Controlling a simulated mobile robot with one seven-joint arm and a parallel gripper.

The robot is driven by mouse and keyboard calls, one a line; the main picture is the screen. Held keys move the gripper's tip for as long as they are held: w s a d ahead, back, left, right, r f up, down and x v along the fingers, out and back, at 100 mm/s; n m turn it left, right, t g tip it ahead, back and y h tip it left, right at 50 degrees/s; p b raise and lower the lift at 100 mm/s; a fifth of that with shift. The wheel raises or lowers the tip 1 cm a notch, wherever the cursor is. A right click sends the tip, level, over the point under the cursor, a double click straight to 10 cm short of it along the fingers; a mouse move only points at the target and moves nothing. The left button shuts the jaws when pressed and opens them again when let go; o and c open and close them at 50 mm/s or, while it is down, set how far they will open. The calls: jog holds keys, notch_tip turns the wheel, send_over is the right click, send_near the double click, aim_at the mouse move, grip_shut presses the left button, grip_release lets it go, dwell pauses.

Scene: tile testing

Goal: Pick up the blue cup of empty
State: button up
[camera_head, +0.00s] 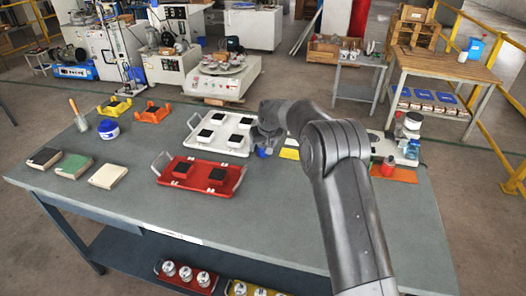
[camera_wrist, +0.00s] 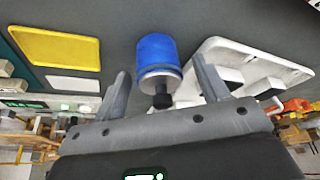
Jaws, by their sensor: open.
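The blue cup (camera_wrist: 157,55) shows in the wrist view as a blue cylinder with a grey metal band and a black part at its near end. In the head view only a small blue patch of it (camera_head: 263,152) shows under my gripper (camera_head: 266,138), just right of the white tray. In the wrist view my gripper (camera_wrist: 160,68) is open, with one finger on each side of the cup. Gaps show between the cup and both fingers. The cup's inside is hidden.
The white tray (camera_head: 197,140) with black pads lies close to the cup, also in the wrist view (camera_wrist: 222,47). A red tray (camera_head: 207,186) is in front. A yellow plate (camera_wrist: 55,47) lies on the cup's other side. Bottles (camera_head: 411,148) stand at the table's right.

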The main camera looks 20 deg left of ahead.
jog(key=shift+w+a+f, duration=0.1)
jog(key=shift+f, duration=0.2)
jog(key=shift+c, duration=0.6)
jog(key=c, duration=1.1)
